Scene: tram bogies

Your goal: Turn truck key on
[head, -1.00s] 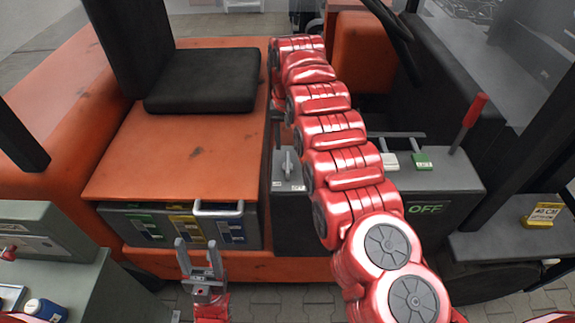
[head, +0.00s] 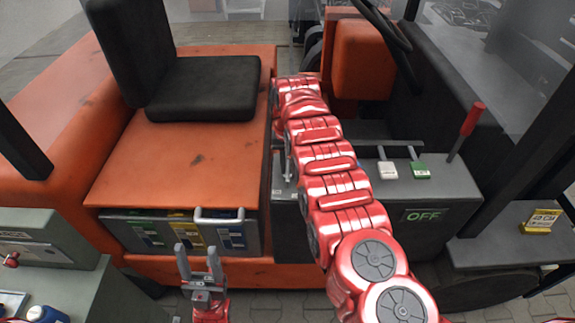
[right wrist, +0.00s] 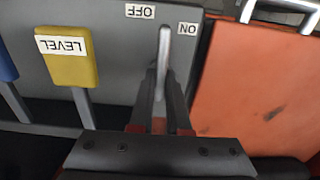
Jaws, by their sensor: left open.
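The truck key, a thin light-grey lever (right wrist: 164,50), stands out from the grey panel between the OFF label (right wrist: 140,11) and the ON label (right wrist: 188,28) in the right wrist view. The two dark fingers of my right gripper (right wrist: 163,98) are on either side of its lower part. I cannot tell whether they touch it. In the head view my right arm covers most of the key and the right gripper. A sign on the truck's console (head: 423,215) reads OFF in green. My left gripper (head: 197,252) is open and empty in front of the truck.
A yellow lever (right wrist: 67,57) marked LEVEL is beside the key. White (head: 387,170) and green (head: 420,170) levers and a red-handled lever (head: 473,119) rise from the console.

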